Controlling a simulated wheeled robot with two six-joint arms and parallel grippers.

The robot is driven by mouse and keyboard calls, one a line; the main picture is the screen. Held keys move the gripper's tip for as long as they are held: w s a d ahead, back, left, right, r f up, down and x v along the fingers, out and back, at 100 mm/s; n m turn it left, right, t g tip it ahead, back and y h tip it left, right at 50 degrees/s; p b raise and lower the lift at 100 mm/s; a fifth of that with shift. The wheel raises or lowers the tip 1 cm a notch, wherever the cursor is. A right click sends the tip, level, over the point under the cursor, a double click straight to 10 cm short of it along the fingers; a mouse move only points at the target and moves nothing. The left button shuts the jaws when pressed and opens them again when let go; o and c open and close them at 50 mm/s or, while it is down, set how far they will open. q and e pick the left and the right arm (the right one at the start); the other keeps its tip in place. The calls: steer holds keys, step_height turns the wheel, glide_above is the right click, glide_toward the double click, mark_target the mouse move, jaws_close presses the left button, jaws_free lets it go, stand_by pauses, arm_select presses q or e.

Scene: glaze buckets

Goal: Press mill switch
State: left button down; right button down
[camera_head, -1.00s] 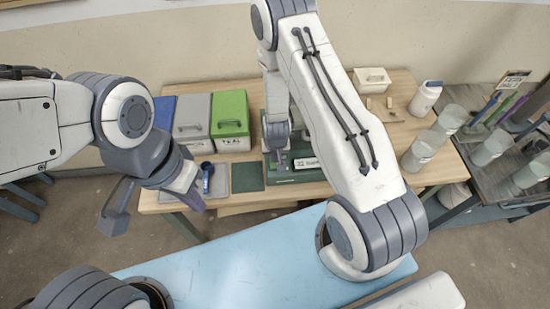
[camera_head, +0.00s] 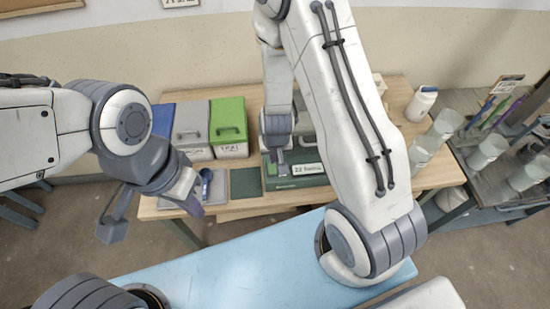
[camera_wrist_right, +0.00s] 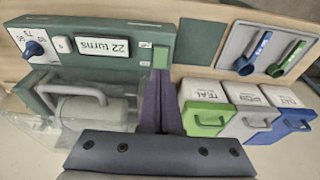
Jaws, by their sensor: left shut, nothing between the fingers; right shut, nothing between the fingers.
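The green mill (camera_head: 300,183) stands on the wooden table, partly hidden behind my right arm. Its front panel (camera_wrist_right: 105,35) shows upside down in the right wrist view, with a "22 turns" display (camera_wrist_right: 104,47), a dark blue dial (camera_wrist_right: 34,48) and a small white square (camera_wrist_right: 62,45). A lighter green block (camera_wrist_right: 161,55), seemingly the switch, sits at the panel's end beside small labels. My right gripper (camera_wrist_right: 160,78) is shut and empty, its tips close to that block; contact cannot be told. It also shows at the mill in the head view (camera_head: 282,168). My left gripper (camera_head: 196,207) is shut and empty, left of the mill.
Blue, grey and green lidded bins (camera_head: 229,128) stand left of the mill. A grey tray (camera_head: 217,187) with blue and green scoops (camera_wrist_right: 287,58) lies in front of them. A white bottle (camera_head: 420,104) and clear buckets (camera_head: 444,124) stand to the right.

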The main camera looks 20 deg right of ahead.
steer(key=shift+s+a+r, duration=0.1)
steer(key=shift+s+r, duration=0.4)
steer(key=shift+r, duration=0.35)
steer(key=shift+a, duration=0.1)
steer(key=s+a+r+n+g+y+b, duration=0.1)
steer(key=s+a+r+n+b, duration=0.25)
steer(key=a, duration=0.25)
steer(key=s+a+r+n+y+b, duration=0.1)
steer(key=s+a+r+n+b, duration=0.15)
steer(key=a+r, duration=0.2)
steer(key=s+r+n+g+b, duration=0.1)
steer(key=s+r+n+b, duration=0.2)
steer(key=s, duration=0.9)
steer(key=shift+a+r+n+b, duration=0.4)
steer(key=shift+r+n, duration=0.1)
steer(key=shift+n, duration=0.1)
steer(key=shift+w, duration=0.1)
stand_by(1.0)
